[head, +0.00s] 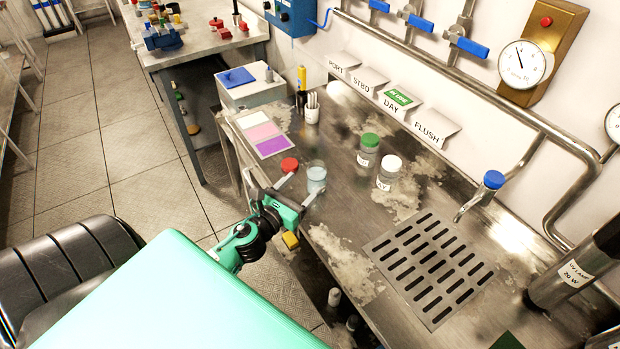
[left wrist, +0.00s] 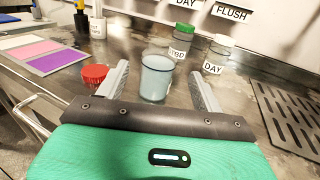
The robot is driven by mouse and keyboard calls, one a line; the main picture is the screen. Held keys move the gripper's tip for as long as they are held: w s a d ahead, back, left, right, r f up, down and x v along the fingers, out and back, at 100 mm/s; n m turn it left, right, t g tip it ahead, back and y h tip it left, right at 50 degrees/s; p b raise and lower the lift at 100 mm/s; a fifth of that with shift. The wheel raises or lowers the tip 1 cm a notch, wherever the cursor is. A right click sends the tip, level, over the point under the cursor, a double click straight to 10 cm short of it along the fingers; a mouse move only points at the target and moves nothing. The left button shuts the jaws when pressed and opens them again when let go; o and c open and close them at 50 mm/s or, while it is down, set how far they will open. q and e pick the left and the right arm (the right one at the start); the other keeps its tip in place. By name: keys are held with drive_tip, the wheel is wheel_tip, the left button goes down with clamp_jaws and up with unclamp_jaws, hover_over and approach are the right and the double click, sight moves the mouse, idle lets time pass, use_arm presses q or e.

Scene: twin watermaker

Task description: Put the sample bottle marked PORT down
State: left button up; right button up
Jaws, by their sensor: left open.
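An open-topped clear container (head: 316,174) with pale blue liquid stands upright on the steel bench (head: 335,215); no PORT marking shows on it. My left gripper (head: 308,183) is open, its fingers on either side of this container (left wrist: 157,80), with gaps on both sides in the left wrist view. A red cap (head: 290,164) lies on the bench, outside the left finger in that view (left wrist: 95,75). A green-capped bottle (head: 368,150), marked STBD, and a white-capped bottle (head: 389,172), marked DAY, stand farther back. A PORT sign (head: 337,66) is on the wall. My right gripper is out of view.
A colour card (head: 263,133) and a cup of sticks (head: 312,110) are at the bench's left end. A blue-handled tap (head: 485,190) overhangs a slotted drain (head: 430,265). Bare bench lies between the container and the drain.

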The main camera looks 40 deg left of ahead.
use_arm(q)
drive_tip(key=shift+s, duration=1.4)
